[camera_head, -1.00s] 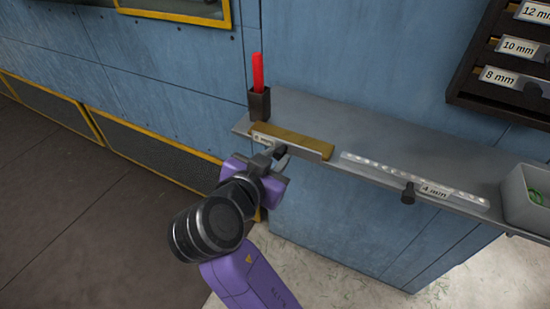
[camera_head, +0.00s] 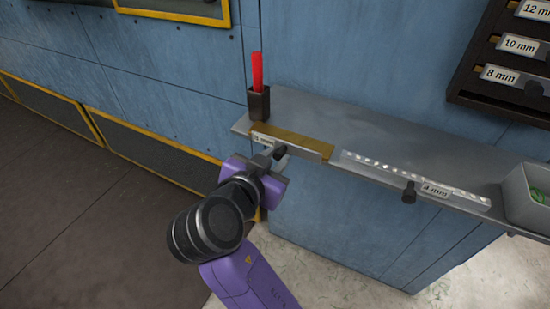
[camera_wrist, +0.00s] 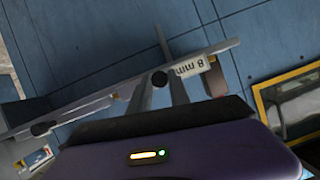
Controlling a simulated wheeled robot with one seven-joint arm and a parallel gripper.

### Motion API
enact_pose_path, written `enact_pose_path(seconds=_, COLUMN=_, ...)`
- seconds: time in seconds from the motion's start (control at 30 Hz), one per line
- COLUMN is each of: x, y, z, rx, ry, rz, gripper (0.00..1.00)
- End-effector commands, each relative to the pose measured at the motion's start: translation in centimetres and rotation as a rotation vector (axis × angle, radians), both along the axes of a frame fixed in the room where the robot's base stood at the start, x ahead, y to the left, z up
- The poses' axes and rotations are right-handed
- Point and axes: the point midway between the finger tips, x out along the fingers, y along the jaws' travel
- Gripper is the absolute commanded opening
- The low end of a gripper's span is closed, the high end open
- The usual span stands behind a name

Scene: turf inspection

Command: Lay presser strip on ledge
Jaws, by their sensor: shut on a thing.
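The presser strip (camera_head: 292,143) has a brass-coloured top and a grey front face with a label that reads 8 mm in the wrist view (camera_wrist: 192,67). It lies along the front edge of the left part of the grey ledge (camera_head: 378,138); I cannot tell whether it rests fully on it. My gripper (camera_head: 274,152) is in front of the strip, shut on its dark knob, which shows between the fingers (camera_wrist: 160,79) in the wrist view. Part of the strip's front is hidden by my gripper.
A perforated strip (camera_head: 415,180) labelled 4 mm, with a dark knob, lies to the right on the ledge. A dark holder (camera_head: 259,104) with a red stick stands behind the strip's left end. A grey bin (camera_head: 528,195) is at far right. A labelled rack (camera_head: 505,60) hangs above.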

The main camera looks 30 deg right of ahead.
Motion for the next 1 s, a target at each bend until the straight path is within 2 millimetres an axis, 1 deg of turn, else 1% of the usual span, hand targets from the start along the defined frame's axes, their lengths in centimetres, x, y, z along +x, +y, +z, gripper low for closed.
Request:
enact_pose_path(seconds=0.1, x=0.0, y=0.0, z=0.1, rx=0.0, ry=-0.002, rz=0.0, gripper=0.0)
enact_pose_path(seconds=0.13, x=0.0, y=0.0, z=0.1, rx=0.0, ry=-0.002, rz=0.0, gripper=0.25)
enact_pose_path(seconds=0.2, x=0.0, y=0.0, z=0.1, rx=0.0, ry=-0.002, rz=0.0, gripper=0.39)
enact_pose_path(seconds=0.27, x=0.0, y=0.0, z=0.1, rx=0.0, ry=-0.002, rz=0.0, gripper=0.48)
enact_pose_path(seconds=0.53, x=0.0, y=0.0, z=-0.1, rx=0.001, ry=0.002, rz=0.001, gripper=0.48)
enact_pose_path(seconds=0.63, x=-0.2, y=0.4, z=0.1, rx=0.0, ry=0.001, rz=0.001, gripper=0.48)
enact_pose_path(seconds=0.77, x=-1.1, y=1.6, z=0.7, rx=0.002, ry=-0.002, rz=0.004, gripper=0.48)
enact_pose_path(seconds=1.0, x=-3.5, y=4.4, z=2.2, rx=0.001, ry=-0.002, rz=0.003, gripper=0.48)
